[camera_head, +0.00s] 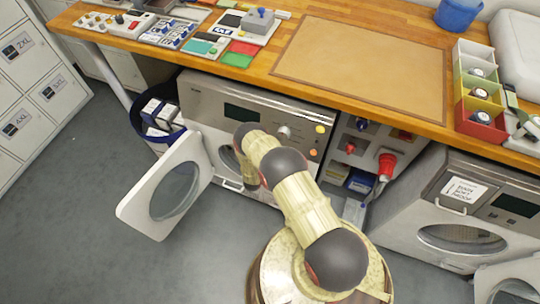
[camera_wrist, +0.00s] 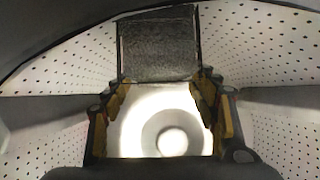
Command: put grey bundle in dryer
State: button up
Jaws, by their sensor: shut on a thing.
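The dryer (camera_head: 215,95) stands under the wooden bench, with its round-windowed door (camera_head: 174,190) swung open to the left. My arm reaches into its opening, so my gripper and the bundle are hidden in the head view. In the wrist view, perforated drum walls (camera_wrist: 270,55) surround my gripper (camera_wrist: 160,82). The grey bundle (camera_wrist: 158,45) is a dark, rough-textured block at the fingertips, and my gripper is shut on it. A bright round drum back shows below it. I cannot tell whether the bundle touches the drum.
A second machine (camera_head: 440,200) with a paper sign stands at the right, its door (camera_head: 508,284) open. A blue bin (camera_head: 158,112) stands left of the dryer, behind the open door. A red plug (camera_head: 386,165) sticks out between the machines. The grey floor is clear at lower left.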

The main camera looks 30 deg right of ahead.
jog(key=shift+f, duration=0.15)
jog(key=o, duration=1.3)
jog(key=shift+o, duration=0.4)
jog(key=shift+r, duration=0.2)
jog(key=p+v, duration=0.4)
jog(key=v, duration=0.8)
jog(key=shift+r, duration=0.25)
jog(key=shift+s, duration=0.1)
